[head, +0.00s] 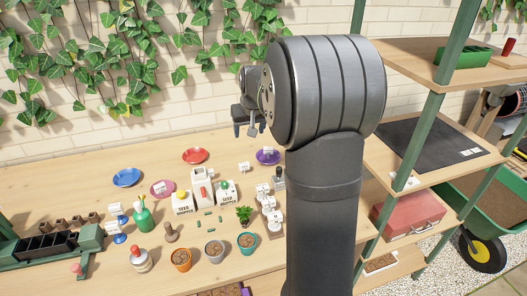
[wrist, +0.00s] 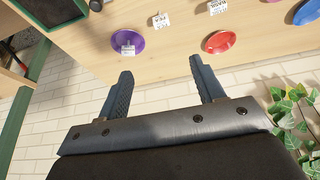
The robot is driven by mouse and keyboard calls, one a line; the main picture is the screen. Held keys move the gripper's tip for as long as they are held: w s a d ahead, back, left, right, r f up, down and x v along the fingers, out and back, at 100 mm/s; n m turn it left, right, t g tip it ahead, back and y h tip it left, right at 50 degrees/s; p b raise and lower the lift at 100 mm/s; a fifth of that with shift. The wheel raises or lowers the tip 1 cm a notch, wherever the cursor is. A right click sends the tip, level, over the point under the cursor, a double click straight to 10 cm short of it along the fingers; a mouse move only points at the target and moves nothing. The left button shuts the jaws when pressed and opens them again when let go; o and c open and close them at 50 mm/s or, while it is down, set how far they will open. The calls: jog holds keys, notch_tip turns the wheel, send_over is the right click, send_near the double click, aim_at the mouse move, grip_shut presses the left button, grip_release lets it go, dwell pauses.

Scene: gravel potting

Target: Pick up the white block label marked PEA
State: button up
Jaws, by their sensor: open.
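A white block label (wrist: 161,20) that appears to read PEA stands on the wooden table in the wrist view, between the purple saucer and the red saucer. In the head view a small white label (head: 244,167) stands in the matching place; its text is too small to read. My gripper (wrist: 160,70) is open and empty, its two dark fingers spread wide. In the head view my gripper (head: 245,131) is up above the back of the table, in front of the brick wall and apart from the label.
The purple saucer (head: 268,158) bears another white label (wrist: 128,50). The red saucer (head: 195,156) is empty. Another label (wrist: 217,7) stands near the top edge of the wrist view. Seed hoppers (head: 182,203), pots and bottles crowd the front. Green-framed shelves (head: 430,100) stand at right.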

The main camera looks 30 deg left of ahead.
aim_at(244, 164)
jog(key=shift+n, duration=0.4)
jog(key=x, duration=2.5)
jog(key=shift+a+r, duration=0.1)
jog(key=shift+a, duration=0.15)
jog(key=c, duration=1.1)
